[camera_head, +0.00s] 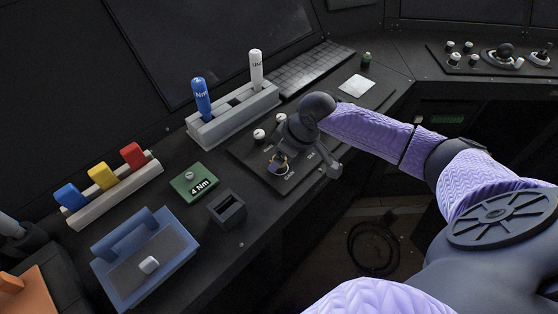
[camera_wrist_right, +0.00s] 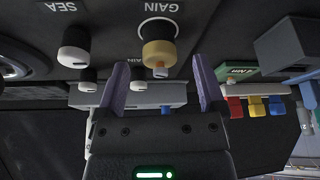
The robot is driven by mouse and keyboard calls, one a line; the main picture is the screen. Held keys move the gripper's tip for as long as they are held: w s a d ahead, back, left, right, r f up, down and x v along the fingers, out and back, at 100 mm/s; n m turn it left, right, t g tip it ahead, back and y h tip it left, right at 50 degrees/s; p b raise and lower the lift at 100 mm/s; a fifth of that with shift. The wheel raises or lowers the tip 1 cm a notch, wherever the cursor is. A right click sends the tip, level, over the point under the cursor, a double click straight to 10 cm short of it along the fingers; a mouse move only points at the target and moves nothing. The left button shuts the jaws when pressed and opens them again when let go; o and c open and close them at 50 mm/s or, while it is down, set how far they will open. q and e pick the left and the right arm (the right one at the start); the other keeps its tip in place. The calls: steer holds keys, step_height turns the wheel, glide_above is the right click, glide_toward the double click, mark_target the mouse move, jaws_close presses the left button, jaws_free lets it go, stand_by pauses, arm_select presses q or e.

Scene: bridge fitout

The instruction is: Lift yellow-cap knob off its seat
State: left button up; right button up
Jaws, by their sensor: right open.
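The yellow-cap knob (camera_wrist_right: 158,53) sits on the dark panel under the GAIN label in the right wrist view. My right gripper (camera_wrist_right: 159,64) is open, with one purple finger on each side of the knob. Gaps show between the fingers and the knob, and nothing is held. My left gripper is not in view.
White-capped knobs (camera_wrist_right: 74,47) stand close by on the panel, one near the SEA label. A grey holder (camera_head: 233,118) carries a blue and a white tool. A green 4 Nm box (camera_head: 194,182), a dark open block (camera_head: 227,207) and a blue case (camera_head: 145,258) lie nearer.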

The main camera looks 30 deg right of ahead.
steer(key=x, duration=0.2)
steer(key=shift+w+a+f+b, duration=0.1)
steer(key=shift+f+b, duration=0.3)
steer(key=shift+r, duration=0.1)
jaws_close()
